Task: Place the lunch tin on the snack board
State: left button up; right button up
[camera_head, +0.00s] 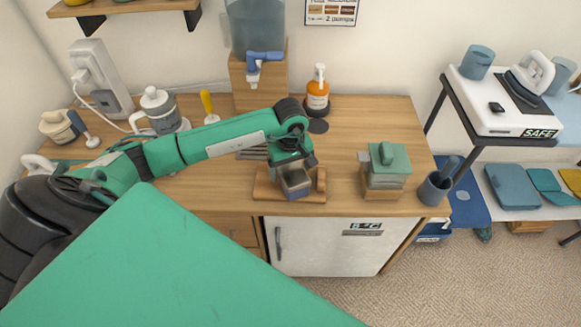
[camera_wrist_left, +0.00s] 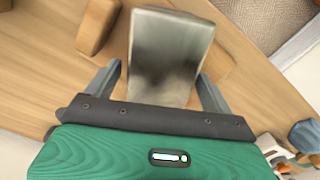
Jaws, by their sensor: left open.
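The lunch tin (camera_head: 296,188) is a small grey metal box with a darker lower part. It appears to rest on the snack board (camera_head: 264,189), a wooden board with raised end pieces, between those ends. My left gripper (camera_head: 292,164) is right above the tin. In the left wrist view the tin's shiny top (camera_wrist_left: 172,45) lies between the two grey fingers of my left gripper (camera_wrist_left: 158,75), which are open. An end of the board (camera_wrist_left: 98,26) shows beside it. The tin's underside is hidden. My right gripper is out of view.
A green-topped stack (camera_head: 388,166) and a dark cup (camera_head: 435,188) stand right of the board. Behind are an orange pump bottle (camera_head: 317,92), a water dispenser (camera_head: 257,70) and a lidded jar (camera_head: 160,108). The counter (camera_head: 370,118) is clear at back right.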

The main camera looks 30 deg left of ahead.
aim_at(291, 166)
pick_arm(q)
notch_tip(291, 166, up, 5)
jog(key=shift+f+b, duration=0.15)
jog(key=shift+b, duration=0.6)
notch_tip(291, 166, up, 6)
jog(key=shift+f+b, duration=0.1)
jog(key=shift+b, duration=0.4)
jog(key=shift+r, duration=0.8)
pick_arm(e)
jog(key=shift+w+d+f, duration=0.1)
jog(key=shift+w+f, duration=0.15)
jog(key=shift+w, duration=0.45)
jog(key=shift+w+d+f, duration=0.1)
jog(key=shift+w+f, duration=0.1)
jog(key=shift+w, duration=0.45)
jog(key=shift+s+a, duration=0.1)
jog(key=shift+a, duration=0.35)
